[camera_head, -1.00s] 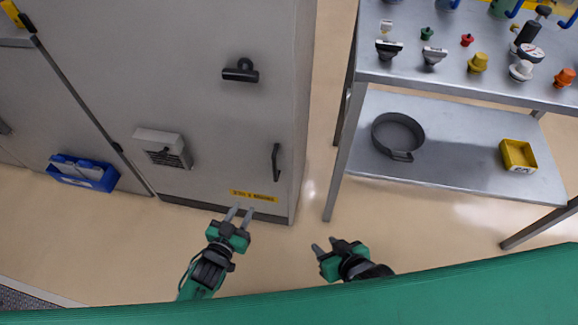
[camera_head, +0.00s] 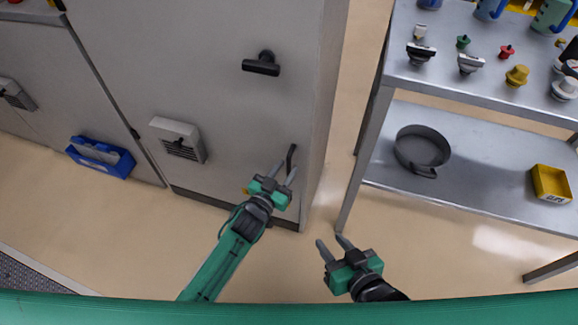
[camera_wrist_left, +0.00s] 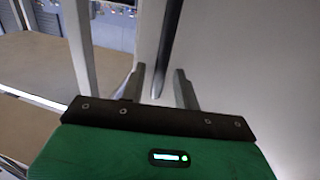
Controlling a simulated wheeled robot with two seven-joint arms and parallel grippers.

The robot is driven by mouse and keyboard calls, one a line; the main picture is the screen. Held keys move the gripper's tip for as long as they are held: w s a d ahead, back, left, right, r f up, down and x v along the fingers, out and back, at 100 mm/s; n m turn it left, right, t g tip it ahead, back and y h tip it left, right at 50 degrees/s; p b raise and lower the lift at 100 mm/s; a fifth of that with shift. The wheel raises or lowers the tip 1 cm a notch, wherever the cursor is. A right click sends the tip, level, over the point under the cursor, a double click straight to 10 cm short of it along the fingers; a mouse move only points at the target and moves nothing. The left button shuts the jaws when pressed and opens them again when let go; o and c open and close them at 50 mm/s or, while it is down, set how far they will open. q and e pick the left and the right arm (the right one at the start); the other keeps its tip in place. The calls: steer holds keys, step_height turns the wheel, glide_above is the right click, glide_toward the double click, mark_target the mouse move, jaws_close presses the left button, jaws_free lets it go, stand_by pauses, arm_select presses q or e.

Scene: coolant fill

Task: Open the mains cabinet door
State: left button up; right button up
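The mains cabinet door (camera_head: 230,110) is a grey panel and looks closed. Its dark vertical handle (camera_head: 291,157) sits low near the door's right edge. My left gripper (camera_head: 284,170) is open, with its fingertips at the lower end of the handle. In the left wrist view the handle (camera_wrist_left: 171,40) rises between and just beyond the two open fingers (camera_wrist_left: 160,85); I cannot tell whether they touch it. My right gripper (camera_head: 331,244) is open and empty, in front of the floor gap between cabinet and shelf.
A black knob-like fitting (camera_head: 262,63) is higher on the door, and a vent box (camera_head: 178,139) is at its left.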

arm_select(q)
steer(key=shift+x, duration=1.2)
jaws_close()
steer(key=shift+s, duration=0.15)
